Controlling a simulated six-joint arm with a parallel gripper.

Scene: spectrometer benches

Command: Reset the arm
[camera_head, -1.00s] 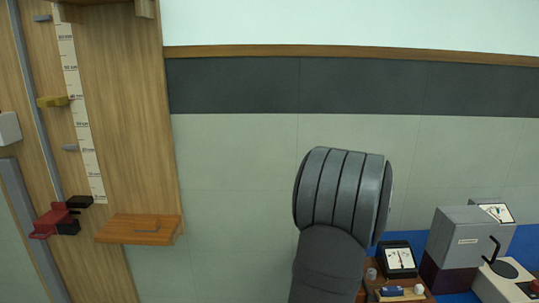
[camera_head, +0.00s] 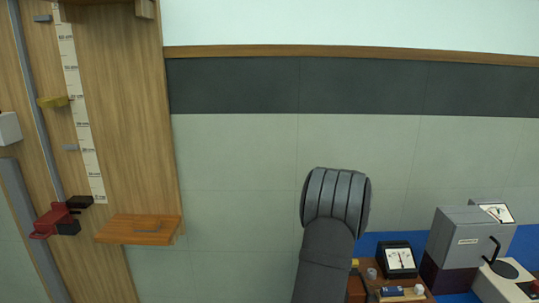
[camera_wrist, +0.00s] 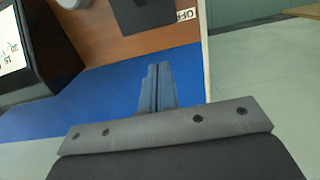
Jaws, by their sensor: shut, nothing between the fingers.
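My gripper (camera_wrist: 157,85) shows in the wrist view with its two fingers together and nothing between them. It points over a blue surface (camera_wrist: 100,85) beside a brown wooden board. In the head view only my dark grey arm links show, at the lower middle; the gripper itself is hidden there.
A black-framed meter (camera_head: 398,259) stands at the lower right, left of a grey box (camera_head: 470,237) and a white device with a black handle (camera_head: 505,272). At the left, a wooden panel bears a scale strip (camera_head: 80,110), a red clamp (camera_head: 55,220) and an orange shelf (camera_head: 140,229).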

